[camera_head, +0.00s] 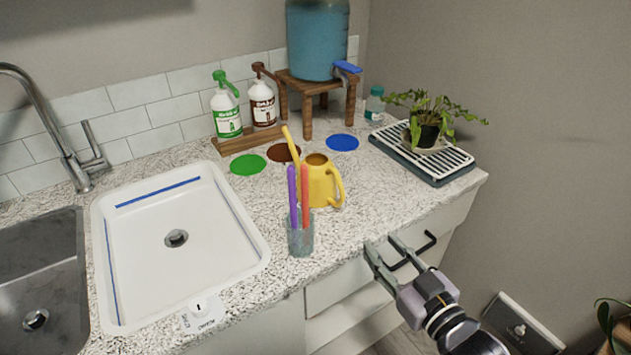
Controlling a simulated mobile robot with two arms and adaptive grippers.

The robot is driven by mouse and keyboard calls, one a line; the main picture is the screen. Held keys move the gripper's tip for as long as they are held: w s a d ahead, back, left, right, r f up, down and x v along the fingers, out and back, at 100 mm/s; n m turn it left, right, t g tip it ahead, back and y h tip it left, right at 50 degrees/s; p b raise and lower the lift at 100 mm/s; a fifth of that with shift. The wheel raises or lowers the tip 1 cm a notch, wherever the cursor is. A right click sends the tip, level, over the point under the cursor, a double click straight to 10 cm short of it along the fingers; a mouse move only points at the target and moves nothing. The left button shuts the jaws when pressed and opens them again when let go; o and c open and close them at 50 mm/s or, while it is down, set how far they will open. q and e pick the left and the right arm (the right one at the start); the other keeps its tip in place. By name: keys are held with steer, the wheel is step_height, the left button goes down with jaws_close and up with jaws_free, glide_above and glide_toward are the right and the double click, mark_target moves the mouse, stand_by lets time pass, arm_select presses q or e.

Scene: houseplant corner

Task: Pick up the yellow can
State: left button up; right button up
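The yellow can (318,187) is a small watering can standing upright on the speckled counter. Its spout points up to the left and its handle is on the right. A clear cup (300,240) holding a purple stick (292,195) and an orange stick (305,192) stands in front of it and hides part of its lower left. My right gripper (381,243) is at the counter's front edge, to the right of and nearer than the can. Its two fingers are apart with nothing between them. My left gripper is not in view.
A white tray (236,262) lies left of the can, beside a metal sink (62,262). Green, brown and blue discs (342,142) lie behind it. Two pump bottles and a blue tank (318,40) on a wooden stand are at the back. A potted plant (428,133) stands on a rack at right.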

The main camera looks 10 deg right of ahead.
step_height(320, 180, up, 4)
steer(key=s+a, duration=0.1)
glide_toward(340, 185)
steer(key=shift+t+y, duration=0.3)
steer(key=shift+y, duration=0.1)
steer(key=x, duration=0.5)
steer(key=shift+w+a+f, duration=0.15)
steer(key=shift+w+f, duration=0.05)
steer(key=shift+f, duration=0.2)
steer(key=x, duration=0.3)
steer(key=p+x, duration=0.1)
steer(key=shift+w+d+r, duration=0.15)
steer(key=shift+w+d, duration=0.1)
steer(key=shift+w, duration=0.1)
steer(key=shift+w+a, duration=0.15)
steer(key=shift+w, duration=0.3)
steer(key=shift+s, duration=0.1)
jaws_close()
